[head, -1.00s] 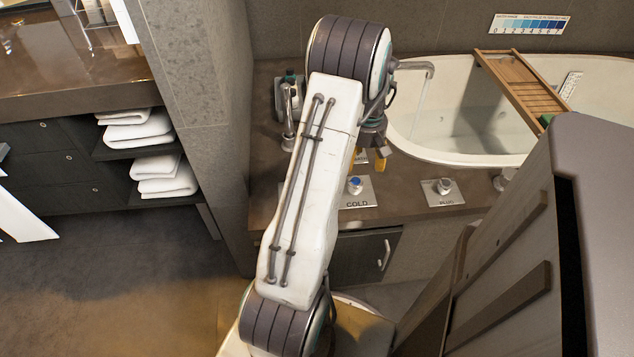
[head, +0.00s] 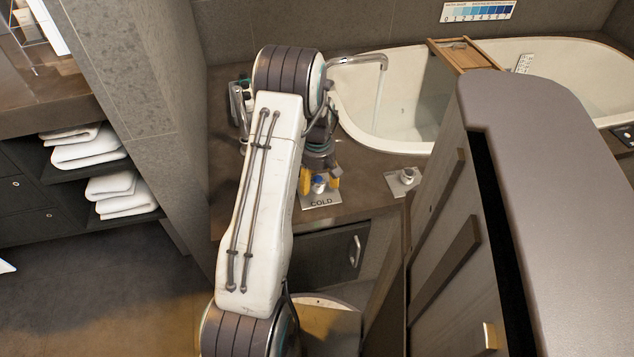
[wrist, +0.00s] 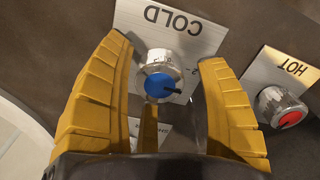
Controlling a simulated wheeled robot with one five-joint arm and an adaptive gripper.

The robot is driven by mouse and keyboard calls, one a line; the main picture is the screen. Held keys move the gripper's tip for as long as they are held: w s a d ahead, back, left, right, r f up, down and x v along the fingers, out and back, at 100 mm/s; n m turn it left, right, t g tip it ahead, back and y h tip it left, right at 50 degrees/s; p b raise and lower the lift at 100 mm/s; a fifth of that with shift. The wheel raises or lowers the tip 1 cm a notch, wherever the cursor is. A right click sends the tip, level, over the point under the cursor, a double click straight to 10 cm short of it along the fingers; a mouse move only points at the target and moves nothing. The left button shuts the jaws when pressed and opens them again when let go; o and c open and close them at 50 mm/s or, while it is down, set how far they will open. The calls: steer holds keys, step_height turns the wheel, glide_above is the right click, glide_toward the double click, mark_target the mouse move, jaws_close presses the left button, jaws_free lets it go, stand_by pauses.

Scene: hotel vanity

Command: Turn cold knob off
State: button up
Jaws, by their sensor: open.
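The cold knob (head: 319,184) is a silver knob with a blue cap on a white plate marked COLD (head: 321,201), on the brown counter beside the bathtub. In the wrist view the knob (wrist: 162,82) sits between the yellow fingers of my gripper (wrist: 165,100). The fingers are spread to either side of it with a gap on the right; whether the left finger touches it I cannot tell. A third finger shows below the knob. In the head view my gripper (head: 318,178) is over the plate. Water runs from the faucet (head: 365,61) into the tub.
The hot knob (wrist: 284,107), with a red cap, is right of the cold one in the wrist view. A plug knob (head: 404,178) stands right of the cold plate in the head view. A tall grey-topped cabinet (head: 535,110) is at the right. The bathtub (head: 395,145) lies behind.

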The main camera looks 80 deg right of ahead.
steer(key=shift+f, duration=0.3)
steer(key=c, duration=1.2)
